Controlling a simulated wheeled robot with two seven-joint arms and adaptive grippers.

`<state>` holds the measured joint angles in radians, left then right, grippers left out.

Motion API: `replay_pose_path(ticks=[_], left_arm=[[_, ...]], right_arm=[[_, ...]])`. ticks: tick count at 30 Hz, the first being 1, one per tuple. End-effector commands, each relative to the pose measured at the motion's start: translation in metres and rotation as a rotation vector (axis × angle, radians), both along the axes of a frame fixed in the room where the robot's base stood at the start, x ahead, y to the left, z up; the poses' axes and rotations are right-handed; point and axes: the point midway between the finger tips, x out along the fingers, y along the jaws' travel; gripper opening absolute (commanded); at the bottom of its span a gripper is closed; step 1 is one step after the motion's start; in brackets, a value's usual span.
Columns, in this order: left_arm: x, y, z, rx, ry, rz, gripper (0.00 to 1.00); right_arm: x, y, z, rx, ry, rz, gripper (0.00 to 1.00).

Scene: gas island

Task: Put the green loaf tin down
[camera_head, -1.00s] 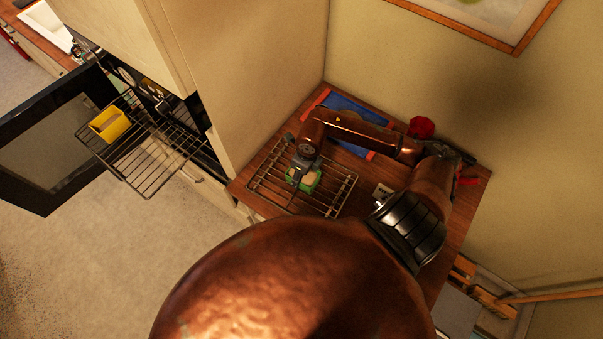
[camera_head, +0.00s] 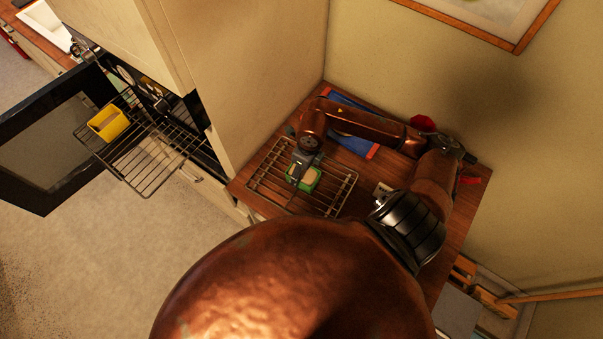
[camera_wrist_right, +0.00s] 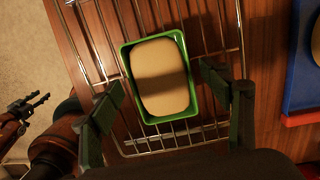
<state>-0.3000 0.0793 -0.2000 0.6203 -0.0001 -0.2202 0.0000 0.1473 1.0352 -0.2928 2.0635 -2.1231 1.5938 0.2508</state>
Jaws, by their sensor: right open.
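The green loaf tin (camera_head: 316,182) holds a pale loaf and rests on the wire rack (camera_head: 340,205) on the wooden counter. In the right wrist view the tin (camera_wrist_right: 192,112) sits upright on the rack bars (camera_wrist_right: 222,52). My right gripper (camera_head: 303,175) is over the tin, partly covering it in the head view. In the right wrist view its two fingers (camera_wrist_right: 170,105) are spread wide, one on each side of the tin, with gaps between. My left gripper is not in the head view; a dark claw-like part of mine shows at the left of the wrist view.
An open oven with a pulled-out rack (camera_head: 150,165) holds a yellow tin (camera_head: 109,123) at left. A blue mat (camera_head: 352,143) with red ends and a red object (camera_head: 423,124) lie at the counter's back. Walls border the counter behind.

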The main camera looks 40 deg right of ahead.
Motion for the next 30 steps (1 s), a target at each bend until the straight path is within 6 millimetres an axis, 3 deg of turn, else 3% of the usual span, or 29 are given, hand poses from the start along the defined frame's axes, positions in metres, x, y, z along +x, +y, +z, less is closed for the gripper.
replay_pose_path(ticks=[6,12,18,30], left_arm=[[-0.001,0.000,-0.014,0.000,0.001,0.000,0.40],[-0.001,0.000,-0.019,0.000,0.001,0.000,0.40],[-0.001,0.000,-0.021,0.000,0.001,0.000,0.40],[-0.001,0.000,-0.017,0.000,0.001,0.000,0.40]], right_arm=[[-0.004,-0.003,0.046,-0.004,-0.006,0.002,0.71],[-0.007,-0.004,0.076,-0.002,-0.003,0.000,0.71],[-0.009,-0.004,0.088,-0.001,-0.001,0.000,0.71],[-0.009,-0.004,0.092,-0.001,-0.001,0.000,0.71]])
